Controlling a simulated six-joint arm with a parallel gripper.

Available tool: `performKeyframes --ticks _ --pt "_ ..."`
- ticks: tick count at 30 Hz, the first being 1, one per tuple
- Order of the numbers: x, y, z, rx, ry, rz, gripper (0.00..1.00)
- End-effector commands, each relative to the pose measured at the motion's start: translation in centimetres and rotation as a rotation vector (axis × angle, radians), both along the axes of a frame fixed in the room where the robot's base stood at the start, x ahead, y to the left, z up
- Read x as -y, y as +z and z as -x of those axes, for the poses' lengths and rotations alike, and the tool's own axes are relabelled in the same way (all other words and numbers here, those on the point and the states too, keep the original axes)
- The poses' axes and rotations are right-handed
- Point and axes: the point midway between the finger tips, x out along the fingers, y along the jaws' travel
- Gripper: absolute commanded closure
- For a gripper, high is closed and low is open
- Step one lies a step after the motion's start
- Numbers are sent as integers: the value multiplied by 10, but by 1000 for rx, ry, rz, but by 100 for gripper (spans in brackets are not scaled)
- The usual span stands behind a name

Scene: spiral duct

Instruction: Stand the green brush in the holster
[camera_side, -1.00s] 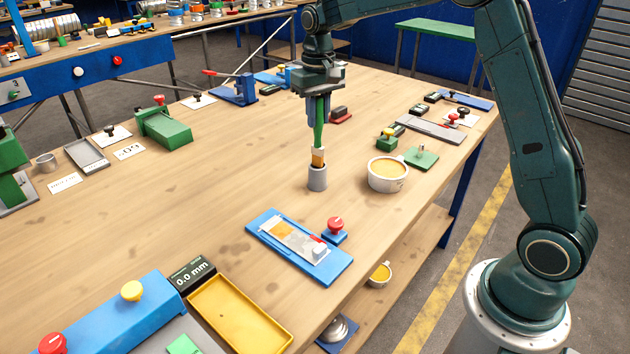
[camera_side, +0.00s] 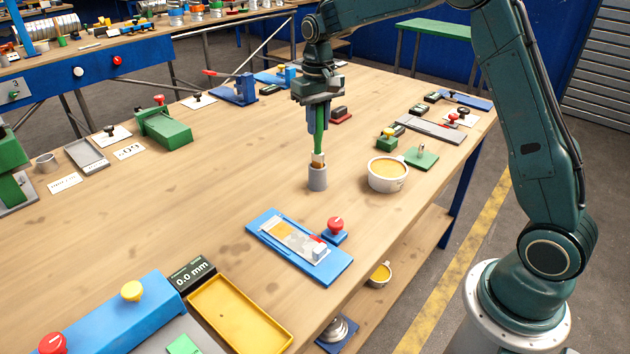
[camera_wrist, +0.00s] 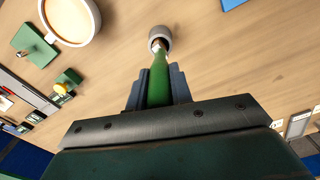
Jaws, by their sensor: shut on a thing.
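The green brush (camera_side: 319,141) is upright, bristles down, with its lower end inside the mouth of the grey cylindrical holster (camera_side: 317,180). The bristles are mostly hidden by the holster wall. My gripper (camera_side: 317,118) is shut on the green handle, above the holster. In the wrist view the green handle (camera_wrist: 158,82) runs between my fingers towards the round grey holster rim (camera_wrist: 160,36), with its tip in the opening.
A white cup of yellow-orange contents (camera_side: 388,173) stands just right of the holster. A green plate with a peg (camera_side: 420,158) lies beyond it. A blue tray (camera_side: 300,247) and a red-knobbed block (camera_side: 335,230) lie in front.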

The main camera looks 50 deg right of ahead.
Motion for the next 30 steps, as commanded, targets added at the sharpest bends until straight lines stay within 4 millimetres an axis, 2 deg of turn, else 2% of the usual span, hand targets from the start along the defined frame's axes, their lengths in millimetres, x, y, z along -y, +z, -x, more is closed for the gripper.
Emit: performKeyframes --ticks 30 --pt "0 -18 0 1 0 0 100"
